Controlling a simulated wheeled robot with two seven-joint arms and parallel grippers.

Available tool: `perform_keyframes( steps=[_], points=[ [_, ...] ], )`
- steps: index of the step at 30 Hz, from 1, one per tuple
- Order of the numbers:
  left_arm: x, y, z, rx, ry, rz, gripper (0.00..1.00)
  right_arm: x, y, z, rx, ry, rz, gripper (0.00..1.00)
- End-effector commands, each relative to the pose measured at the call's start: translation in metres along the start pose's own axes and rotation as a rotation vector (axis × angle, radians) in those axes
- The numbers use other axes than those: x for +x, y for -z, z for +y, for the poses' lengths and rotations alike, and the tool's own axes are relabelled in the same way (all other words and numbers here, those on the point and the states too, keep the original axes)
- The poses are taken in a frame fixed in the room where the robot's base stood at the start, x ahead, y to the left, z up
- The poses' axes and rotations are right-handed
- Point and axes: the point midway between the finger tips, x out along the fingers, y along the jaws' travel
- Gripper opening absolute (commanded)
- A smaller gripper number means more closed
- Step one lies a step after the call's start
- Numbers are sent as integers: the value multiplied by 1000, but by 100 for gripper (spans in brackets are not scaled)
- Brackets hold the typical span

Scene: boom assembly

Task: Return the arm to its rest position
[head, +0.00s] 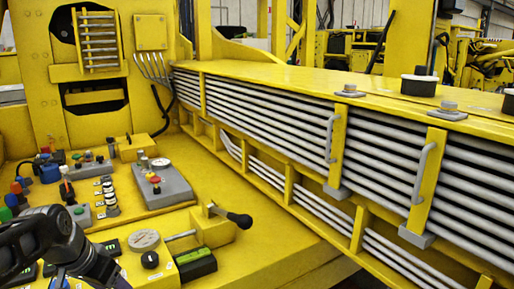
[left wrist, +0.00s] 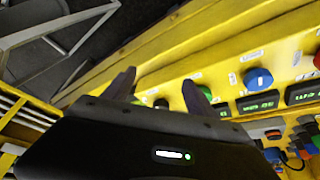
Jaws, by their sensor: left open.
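My left arm (head: 62,240) comes in at the lower left of the head view, low over the left front of the yellow control console (head: 235,262). In the left wrist view my left gripper (left wrist: 158,82) is open, with its two dark fingers apart and nothing between them. The fingers point toward a yellow panel edge with a blue knob (left wrist: 257,77) and a green button (left wrist: 206,93). The gap between fingers and panel is hard to judge. My right gripper does not show in either view.
A black-handled lever (head: 233,216), a grey control box (head: 160,182) and several knobs and switches stand on the console near my arm. A long yellow frame with grey pipes (head: 270,125) runs along the right. Grey metal framework (left wrist: 60,45) shows in the left wrist view.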

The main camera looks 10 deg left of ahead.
Motion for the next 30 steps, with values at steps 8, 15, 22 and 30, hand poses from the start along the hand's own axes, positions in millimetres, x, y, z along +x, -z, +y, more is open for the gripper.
perform_keyframes(
  steps=[8,15,22,30],
  points=[
    [65,0,28,-11,-43,-30,66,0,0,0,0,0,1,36],
    [153,-17,76,-43,-105,-72,66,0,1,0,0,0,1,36],
    [272,-95,170,-137,-205,-163,66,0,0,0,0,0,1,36],
    [337,-238,280,-303,-277,-290,66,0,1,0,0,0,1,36]
  ],
)
